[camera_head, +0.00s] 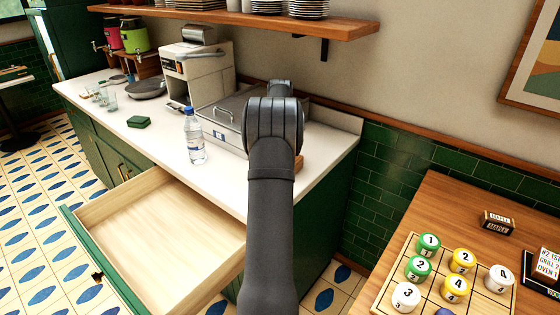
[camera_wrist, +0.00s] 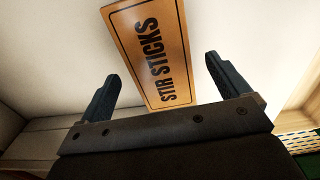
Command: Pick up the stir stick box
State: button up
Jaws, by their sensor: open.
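The stir stick box (camera_wrist: 150,45) is orange-brown with black "STIR STICKS" lettering and a dark border in the wrist view. My gripper (camera_wrist: 162,68) is open, with one dark finger on each side of the box and a visible gap to each. No grip on the box shows. In the head view my arm hides the gripper and most or all of the box; a small brown patch shows just right of the arm on the counter.
A white counter (camera_head: 228,183) holds a water bottle (camera_head: 194,138), a steel appliance (camera_head: 222,126) and a green sponge (camera_head: 139,122). An empty wooden drawer (camera_head: 165,235) stands open below. A wooden shelf (camera_head: 240,22) with plates hangs above. A wooden table (camera_head: 455,205) with numbered pucks is at right.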

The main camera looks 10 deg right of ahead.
notch_tip(320, 180, down, 4)
jog(key=shift+f, duration=0.1)
jog(key=c, duration=1.1)
jog(key=shift+c, duration=0.2)
